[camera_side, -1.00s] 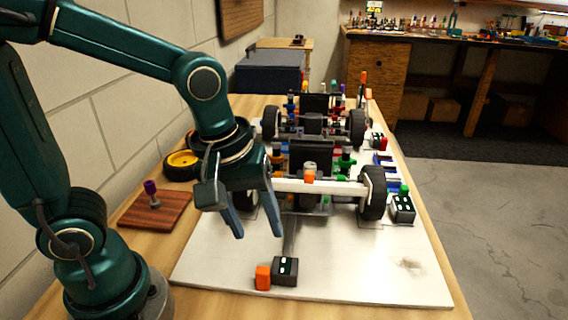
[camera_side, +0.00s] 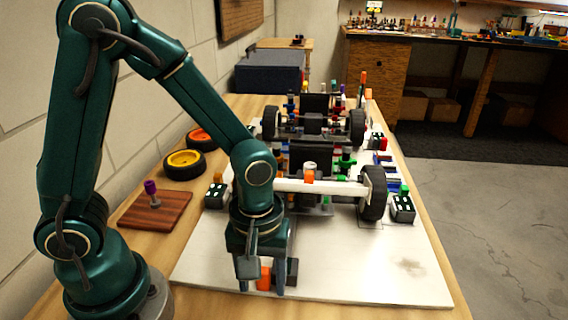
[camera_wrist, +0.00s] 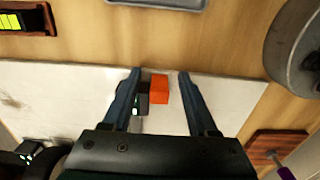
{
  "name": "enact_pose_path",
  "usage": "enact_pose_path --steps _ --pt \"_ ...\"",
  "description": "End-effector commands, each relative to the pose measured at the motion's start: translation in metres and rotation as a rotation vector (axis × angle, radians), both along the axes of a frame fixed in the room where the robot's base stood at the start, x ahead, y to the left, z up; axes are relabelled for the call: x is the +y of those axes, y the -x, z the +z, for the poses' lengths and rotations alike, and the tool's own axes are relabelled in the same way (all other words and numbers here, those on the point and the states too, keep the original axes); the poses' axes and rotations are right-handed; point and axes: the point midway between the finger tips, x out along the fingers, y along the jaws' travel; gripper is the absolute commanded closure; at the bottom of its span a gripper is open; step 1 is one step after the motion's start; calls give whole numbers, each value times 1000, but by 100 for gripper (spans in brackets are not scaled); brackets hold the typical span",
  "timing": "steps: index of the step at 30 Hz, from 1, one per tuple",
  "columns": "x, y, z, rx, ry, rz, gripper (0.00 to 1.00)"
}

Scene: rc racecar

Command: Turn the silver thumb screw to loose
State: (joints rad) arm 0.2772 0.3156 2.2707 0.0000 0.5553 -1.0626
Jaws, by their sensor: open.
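I cannot make out a clear silver thumb screw. A small orange piece with a pale silvery top (camera_side: 310,172) stands on the white front bar of the racecar (camera_side: 340,187). My gripper (camera_side: 262,286) is open and points down at the front of the white board, in front of the car. In the wrist view its two fingers (camera_wrist: 159,76) are on either side of an orange block (camera_wrist: 160,89). A black box (camera_wrist: 143,98) is beside the block and partly hidden by one finger. The block also shows between the fingers in the side view (camera_side: 264,279).
The white board (camera_side: 385,272) has clear room right of my gripper. A wooden block (camera_side: 150,213) with a purple-handled tool (camera_side: 151,188) lies at left. Yellow (camera_side: 184,162) and orange (camera_side: 203,136) wheels lie behind it. A black box with a green knob (camera_side: 402,206) stands right.

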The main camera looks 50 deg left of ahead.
Motion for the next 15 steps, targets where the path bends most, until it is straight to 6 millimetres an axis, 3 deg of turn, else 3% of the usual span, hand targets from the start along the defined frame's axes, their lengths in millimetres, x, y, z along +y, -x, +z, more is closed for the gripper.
enact_pose_path --steps 9,11,15 --pt "0 -1 4 -3 1 0 41" --pt "0 -1 11 -6 1 0 41" --pt "-1 -3 43 -14 4 0 41"
